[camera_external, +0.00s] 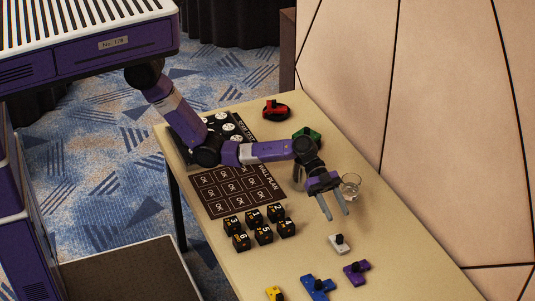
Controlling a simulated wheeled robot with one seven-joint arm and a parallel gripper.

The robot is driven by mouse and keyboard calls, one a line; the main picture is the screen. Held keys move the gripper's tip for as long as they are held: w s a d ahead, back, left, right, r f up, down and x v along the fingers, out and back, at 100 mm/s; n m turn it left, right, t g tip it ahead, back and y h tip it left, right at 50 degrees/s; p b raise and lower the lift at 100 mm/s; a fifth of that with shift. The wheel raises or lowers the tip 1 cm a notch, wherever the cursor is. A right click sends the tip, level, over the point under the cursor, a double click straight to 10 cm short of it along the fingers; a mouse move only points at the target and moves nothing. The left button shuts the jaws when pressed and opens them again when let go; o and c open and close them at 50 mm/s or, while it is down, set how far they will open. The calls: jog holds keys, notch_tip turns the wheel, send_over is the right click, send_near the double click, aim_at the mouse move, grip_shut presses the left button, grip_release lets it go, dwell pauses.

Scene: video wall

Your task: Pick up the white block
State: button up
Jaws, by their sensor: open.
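The white block (336,246) is a small pale piece with a dark knob on top. It rests on the beige table, right of the middle of the view. My gripper (337,216) points down with its two grey fingers spread apart and nothing between them. In this view the fingertips appear just above the white block. How high they are above the table is hard to tell. The block is not hidden.
A purple block (362,275), a blue block (312,290) and a yellow block (273,293) lie nearby. Black numbered cubes (240,242) stand left. A clear glass (350,190) stands close behind my gripper. Green (316,133) and red (272,104) pieces lie farther back.

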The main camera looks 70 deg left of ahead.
aim_at(340, 236)
notch_tip(340, 236, down, 6)
jog(key=shift+r, duration=0.1)
jog(key=shift+f+x, duration=0.15)
jog(key=shift+x, duration=1.1)
jog(key=shift+f+x, duration=0.1)
jog(key=shift+x, duration=1.2)
jog(key=shift+a, duration=0.1)
grip_shut()
